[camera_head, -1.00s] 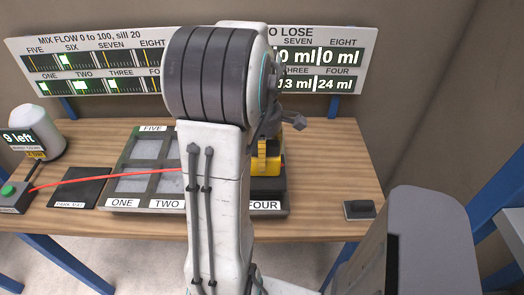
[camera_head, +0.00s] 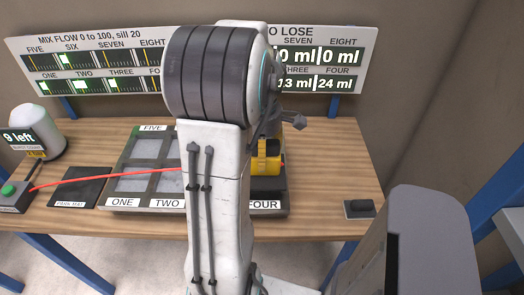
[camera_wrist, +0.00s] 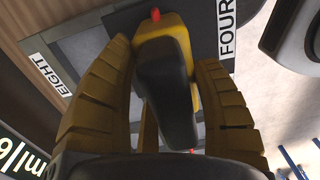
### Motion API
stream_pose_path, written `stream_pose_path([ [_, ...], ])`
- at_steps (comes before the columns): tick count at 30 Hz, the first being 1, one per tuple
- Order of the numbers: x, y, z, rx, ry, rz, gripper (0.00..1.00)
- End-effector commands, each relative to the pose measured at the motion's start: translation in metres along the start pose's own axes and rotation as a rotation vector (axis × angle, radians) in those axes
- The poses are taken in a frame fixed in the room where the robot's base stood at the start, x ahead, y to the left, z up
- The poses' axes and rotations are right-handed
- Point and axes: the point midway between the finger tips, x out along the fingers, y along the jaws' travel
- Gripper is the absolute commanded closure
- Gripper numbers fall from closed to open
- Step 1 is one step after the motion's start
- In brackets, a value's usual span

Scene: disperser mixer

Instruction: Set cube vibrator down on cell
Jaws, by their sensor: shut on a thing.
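The cube vibrator (camera_wrist: 168,75) is a yellow block with a black body and small red ends. My gripper (camera_wrist: 166,62) is shut on it, one tan finger along each side. In the head view the vibrator (camera_head: 270,162) shows as a yellow block beside my arm, over the right-hand column of the grey cell tray (camera_head: 215,206). In the wrist view it lies between the labels EIGHT (camera_wrist: 50,74) and FOUR (camera_wrist: 227,27). A dark area shows under it, near the label FOUR in the head view. I cannot tell whether it touches the tray.
My arm hides the tray's middle. A red cable (camera_head: 105,176) runs from the green-button box (camera_head: 12,196) across a dark park mat (camera_head: 77,188) towards the tray. A small dark block (camera_head: 359,208) lies at right. Display boards (camera_head: 95,60) stand behind.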

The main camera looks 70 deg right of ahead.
Motion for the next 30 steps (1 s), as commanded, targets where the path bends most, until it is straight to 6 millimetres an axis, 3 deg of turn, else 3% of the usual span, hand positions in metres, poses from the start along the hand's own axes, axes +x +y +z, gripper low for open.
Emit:
stream_pose_path([
  [30,0.0039,0.0006,0.0001,0.0,0.0,0.003,0.76],
])
